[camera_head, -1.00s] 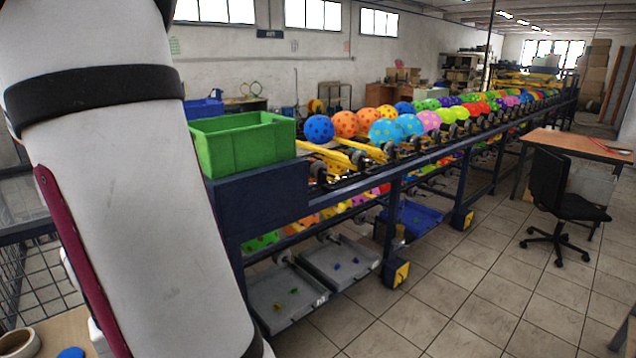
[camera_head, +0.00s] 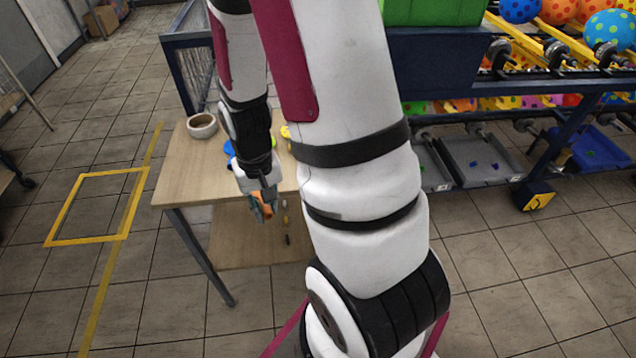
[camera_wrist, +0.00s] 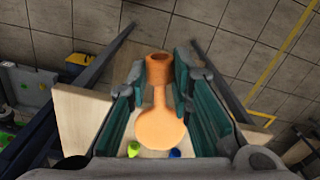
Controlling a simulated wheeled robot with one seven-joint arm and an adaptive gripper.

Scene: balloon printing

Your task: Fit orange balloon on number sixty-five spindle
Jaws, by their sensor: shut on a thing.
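An orange, deflated balloon (camera_wrist: 162,128) with a round flat body and a narrow neck ending in an open ring hangs between my gripper's fingers. In the wrist view my gripper (camera_wrist: 158,85) is shut on it near the neck, with the ring at the top of the picture. In the head view my gripper (camera_head: 262,204) points down just beyond the front edge of the small wooden table, and the orange balloon (camera_head: 265,200) shows between its fingers. The numbered spindles cannot be told apart in these views, and no number sixty-five is legible.
The wooden table (camera_head: 180,168) carries a tape roll (camera_head: 202,126) and blue and yellow-green pieces, partly hidden by my arm. The long rack (camera_head: 590,110) with dotted inflated balloons and a green bin (camera_head: 435,10) stands to the right. Tiled floor on the left is mostly clear.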

